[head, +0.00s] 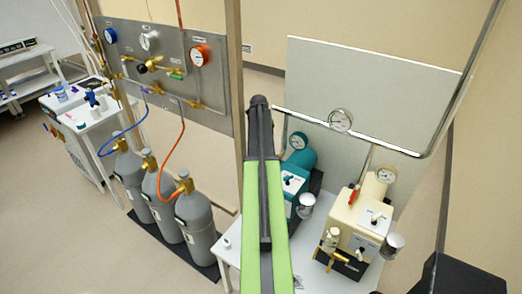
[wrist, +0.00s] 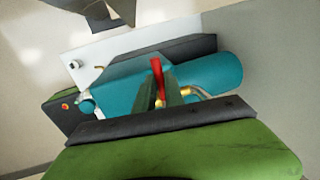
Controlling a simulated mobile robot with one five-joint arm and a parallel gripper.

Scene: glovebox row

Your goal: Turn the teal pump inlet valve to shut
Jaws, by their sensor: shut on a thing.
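The teal pump (head: 301,162) stands on a pale bench, partly hidden behind my green arm in the head view. It fills the middle of the wrist view (wrist: 210,70). Its inlet valve has a red lever handle (wrist: 157,66) beside a brass pipe fitting (wrist: 194,91). My gripper (wrist: 160,84) is shut on the red handle, with a dark finger on each side. The head view does not show my gripper.
A cream pump (head: 372,217) with its own red lever (head: 353,196) stands to the right on the same bench (head: 318,262). A metal rail with a gauge (head: 340,120) runs behind. Grey gas cylinders (head: 193,225) and a regulator panel (head: 165,65) are at left.

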